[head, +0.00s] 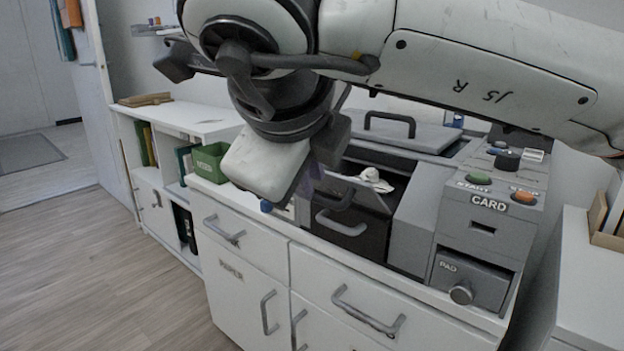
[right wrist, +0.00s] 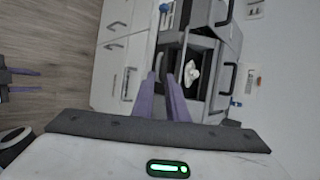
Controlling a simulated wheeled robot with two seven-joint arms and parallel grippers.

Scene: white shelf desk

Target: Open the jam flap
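The grey machine (head: 412,226) stands on the white desk. Its dark jam flap (head: 362,193) is tilted outward at the front, with an opening above it. A crumpled white paper (head: 374,180) shows in that opening, and also in the right wrist view (right wrist: 192,76). My right gripper (head: 315,172) is at the flap's left side, partly hidden by its own wrist. In the right wrist view its two purple fingers (right wrist: 162,76) are apart, by the opening's edge; contact with the flap cannot be told. My left gripper (right wrist: 28,81) shows at the left edge, fingers apart, away from the machine.
The CARD and PAD unit (head: 480,225) stands at the right. A grey lid (head: 405,135) with a handle lies behind. A green tray (head: 208,162) is at the left. The floor at the left is clear.

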